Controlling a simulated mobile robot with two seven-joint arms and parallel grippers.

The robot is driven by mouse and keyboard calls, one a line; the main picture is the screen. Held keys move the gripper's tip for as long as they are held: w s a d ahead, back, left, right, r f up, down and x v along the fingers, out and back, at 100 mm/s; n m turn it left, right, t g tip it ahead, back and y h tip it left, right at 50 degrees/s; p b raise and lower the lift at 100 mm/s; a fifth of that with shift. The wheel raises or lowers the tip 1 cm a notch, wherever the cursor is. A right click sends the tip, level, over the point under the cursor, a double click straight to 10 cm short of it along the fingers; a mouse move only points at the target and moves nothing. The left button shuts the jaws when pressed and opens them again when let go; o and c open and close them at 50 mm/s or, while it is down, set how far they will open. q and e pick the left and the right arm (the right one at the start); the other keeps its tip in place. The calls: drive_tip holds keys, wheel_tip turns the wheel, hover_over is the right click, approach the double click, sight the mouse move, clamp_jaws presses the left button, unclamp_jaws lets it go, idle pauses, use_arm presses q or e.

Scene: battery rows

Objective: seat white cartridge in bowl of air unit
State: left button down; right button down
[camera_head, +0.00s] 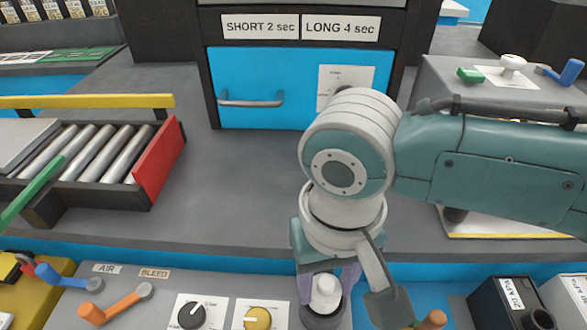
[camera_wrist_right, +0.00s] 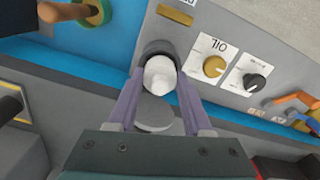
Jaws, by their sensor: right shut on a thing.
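My right gripper (camera_head: 327,285) points down over the air unit (camera_head: 165,286), its purple fingers on either side of the white cartridge (camera_head: 326,293). In the right wrist view the gripper (camera_wrist_right: 160,92) is shut on the white cartridge (camera_wrist_right: 159,73). The dark round bowl (camera_head: 322,318) is at the cartridge's lower end; its rim (camera_wrist_right: 157,47) curves around the cartridge in the wrist view. I cannot tell how deep the cartridge sits. A grey disc (camera_wrist_right: 155,114) shows between the fingers. My left gripper is not in view.
The unit's panel carries a black knob (camera_head: 191,315), a yellow knob (camera_head: 257,319), an orange lever (camera_head: 113,305) and a blue lever (camera_head: 68,278). Black blocks (camera_head: 512,303) stand at the right.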

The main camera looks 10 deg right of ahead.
sight(326, 283)
drive_tip(key=shift+f+b, duration=0.45)
drive_tip(key=shift+f, duration=0.4)
drive_tip(key=shift+c, duration=1.2)
unclamp_jaws()
wheel_tip(326, 283, up, 9)
drive_tip(key=p, duration=0.3)
drive_tip(key=shift+r, duration=0.55)
